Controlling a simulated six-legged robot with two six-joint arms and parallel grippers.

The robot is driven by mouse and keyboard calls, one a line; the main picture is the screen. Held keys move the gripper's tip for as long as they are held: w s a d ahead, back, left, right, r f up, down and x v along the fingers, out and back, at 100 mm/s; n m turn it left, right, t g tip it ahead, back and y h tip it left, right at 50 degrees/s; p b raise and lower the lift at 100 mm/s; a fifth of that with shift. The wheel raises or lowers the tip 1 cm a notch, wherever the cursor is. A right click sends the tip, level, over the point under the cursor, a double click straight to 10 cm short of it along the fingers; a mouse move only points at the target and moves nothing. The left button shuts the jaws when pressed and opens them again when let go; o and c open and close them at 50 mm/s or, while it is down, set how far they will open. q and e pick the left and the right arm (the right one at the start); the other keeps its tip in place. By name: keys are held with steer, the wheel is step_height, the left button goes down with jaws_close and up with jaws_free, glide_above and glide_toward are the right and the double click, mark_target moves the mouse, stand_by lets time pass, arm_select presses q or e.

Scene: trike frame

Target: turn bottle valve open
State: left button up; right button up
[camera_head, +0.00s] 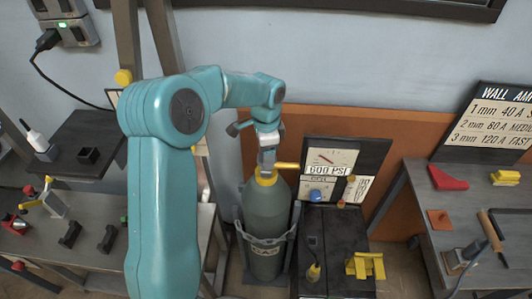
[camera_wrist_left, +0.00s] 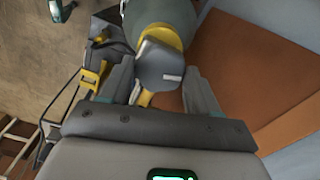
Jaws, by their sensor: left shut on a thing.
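A dark green gas bottle (camera_head: 266,225) stands upright in a grey holder, with a yellow collar at its neck. The bottle valve (camera_head: 287,166) sits on top, and its yellow bar sticks out to the right. My left gripper (camera_head: 267,160) reaches down onto the valve and is shut on it. In the left wrist view the grey valve body (camera_wrist_left: 160,65) with a white mark lies between the fingers of my left gripper (camera_wrist_left: 160,90), and a yellow part shows below it. The fingers hide part of the valve. My right gripper is not in view.
A 600 PSI gauge board (camera_head: 333,165) stands right of the bottle, behind a black cabinet (camera_head: 330,225) with a yellow clamp-like piece (camera_head: 365,265) on it. Grey benches (camera_head: 430,200) with tools stand at both sides. An orange-brown panel (camera_head: 390,150) is behind.

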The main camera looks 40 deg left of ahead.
arm_select(q)
steer(key=n, duration=0.4)
steer(key=shift+d+f+n+b, duration=0.1)
steer(key=shift+n+b, duration=0.2)
steer(key=shift+b, duration=0.1)
steer(key=n, duration=0.3)
steer(key=shift+n+b, duration=0.3)
steer(key=n, duration=0.4)
steer(key=shift+b, duration=0.35)
steer(key=n, duration=0.5)
steer(key=shift+b, duration=0.35)
steer(key=n, duration=0.4)
steer(key=shift+n+b, duration=0.3)
steer(key=shift+b, duration=0.05)
steer(key=n, duration=0.3)
steer(key=shift+n, duration=0.3)
steer(key=n+b, duration=0.1)
steer(key=n, duration=0.2)
steer(key=shift+n, duration=2.1)
